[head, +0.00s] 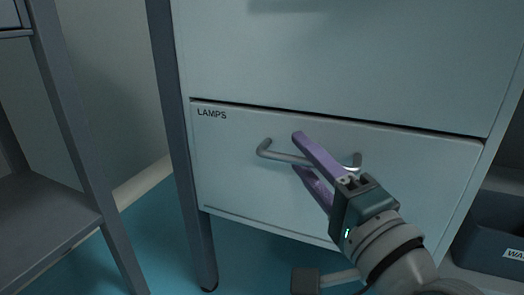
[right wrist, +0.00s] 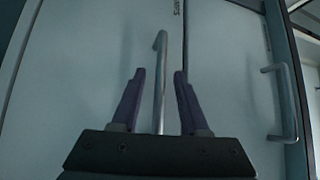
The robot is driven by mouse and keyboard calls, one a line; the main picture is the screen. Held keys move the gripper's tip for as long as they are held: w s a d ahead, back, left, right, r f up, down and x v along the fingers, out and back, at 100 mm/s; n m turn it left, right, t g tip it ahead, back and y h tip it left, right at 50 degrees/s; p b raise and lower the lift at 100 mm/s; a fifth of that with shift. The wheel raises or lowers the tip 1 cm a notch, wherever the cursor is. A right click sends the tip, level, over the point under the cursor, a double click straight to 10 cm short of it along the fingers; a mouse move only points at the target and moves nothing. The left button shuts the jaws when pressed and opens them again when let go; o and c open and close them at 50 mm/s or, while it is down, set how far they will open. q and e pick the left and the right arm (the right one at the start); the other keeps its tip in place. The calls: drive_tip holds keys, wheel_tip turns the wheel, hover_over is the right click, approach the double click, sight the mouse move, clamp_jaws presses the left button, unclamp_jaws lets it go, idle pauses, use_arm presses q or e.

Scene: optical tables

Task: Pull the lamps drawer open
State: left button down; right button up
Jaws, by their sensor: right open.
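The lamps drawer (head: 235,185) is a pale grey front with the label "LAMPS" at its upper left, and it looks shut. Its bar handle (head: 280,157) is a grey metal bow. My right gripper (head: 297,151) has purple fingers, one above and one below the handle bar, and part of the bar is hidden behind them. In the right wrist view the handle (right wrist: 160,85) runs between the two open fingers (right wrist: 158,76), with a gap on each side. My left gripper is not in view.
Another drawer front (head: 340,60) is directly above, and its handle (right wrist: 282,103) shows in the right wrist view. A grey shelf frame (head: 50,225) stands at left. A dark labelled bin (head: 490,240) is at lower right. Blue floor lies below.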

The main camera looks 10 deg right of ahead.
clamp_jaws()
idle(1.3)
